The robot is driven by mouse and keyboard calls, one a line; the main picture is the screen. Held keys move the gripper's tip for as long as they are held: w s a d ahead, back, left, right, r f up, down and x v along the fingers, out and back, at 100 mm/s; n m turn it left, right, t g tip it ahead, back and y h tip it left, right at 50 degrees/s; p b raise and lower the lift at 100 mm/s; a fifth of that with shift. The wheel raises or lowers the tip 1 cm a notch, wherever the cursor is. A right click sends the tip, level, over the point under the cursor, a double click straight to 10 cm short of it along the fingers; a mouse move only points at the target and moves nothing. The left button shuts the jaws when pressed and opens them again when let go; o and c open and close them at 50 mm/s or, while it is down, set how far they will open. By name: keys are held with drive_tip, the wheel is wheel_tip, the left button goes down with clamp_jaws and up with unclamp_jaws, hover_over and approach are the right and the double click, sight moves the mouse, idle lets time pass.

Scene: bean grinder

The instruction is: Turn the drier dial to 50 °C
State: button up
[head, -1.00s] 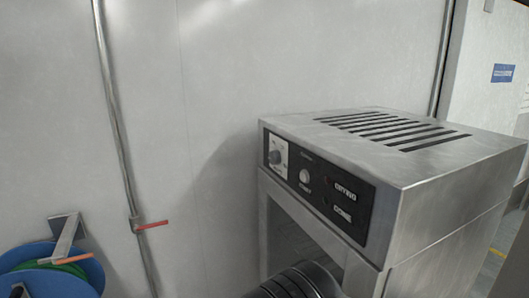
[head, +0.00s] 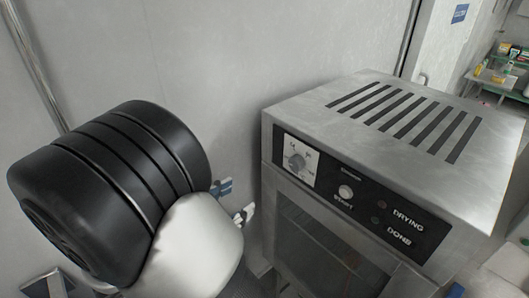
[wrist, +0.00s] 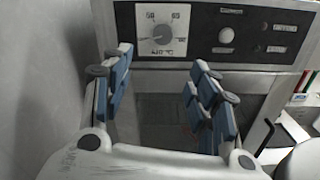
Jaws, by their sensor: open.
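The drier (head: 440,115) is a metal box with slots on top and a black front panel. Its dial (head: 296,162) is a grey round knob on a white plate at the panel's left end. In the head view my arm hides most of the gripper, left of the drier.
A round START button (head: 346,191) sits right of the dial, with the DRYING and DONE (head: 399,237) markings farther right. The drier's dark door window (head: 320,240) is below the panel. A grey wall (head: 230,60) stands behind. Shelves (head: 497,70) with goods are at the far right.

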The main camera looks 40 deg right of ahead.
sight(293, 166)
drive_tip(key=d, duration=1.1)
drive_tip(key=w+d+p, duration=0.1)
drive_tip(key=d, duration=0.5)
drive_tip(key=shift+c, duration=0.4)
drive_tip(key=c, duration=1)
drive_tip(key=shift+f+m+b, duration=0.1)
drive_tip(key=shift+m+b, duration=0.2)
drive_tip(key=shift+b, duration=0.1)
